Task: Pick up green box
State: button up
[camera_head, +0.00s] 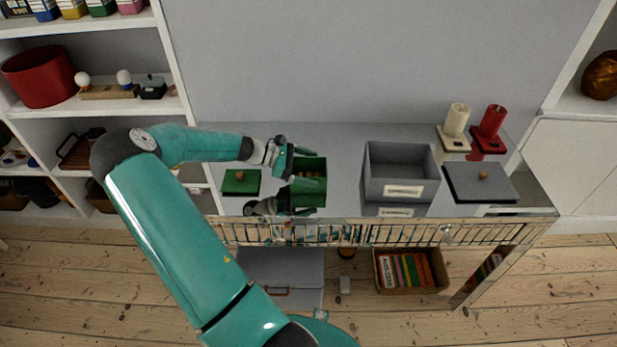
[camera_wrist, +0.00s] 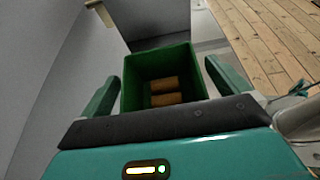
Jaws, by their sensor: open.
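The green box (camera_head: 311,185) stands open-topped on the grey shelf top in the head view, partly hidden by my gripper (camera_head: 297,180). In the wrist view the green box (camera_wrist: 148,67) lies between and just beyond the two teal fingers of my gripper (camera_wrist: 160,85). Two brown cylinder-like pieces (camera_wrist: 164,92) lie inside it. The fingers are spread wide, one on each side of the box, and the gripper is open and empty. I cannot tell whether either finger touches the box.
An open grey box (camera_head: 401,172) stands to the right, with a grey lid (camera_head: 480,182) beyond it. A slatted rail (camera_head: 380,233) runs along the front edge. The wall (camera_head: 360,60) rises behind.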

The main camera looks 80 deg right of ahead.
jog(key=c, duration=0.9)
jog(key=shift+r, duration=0.15)
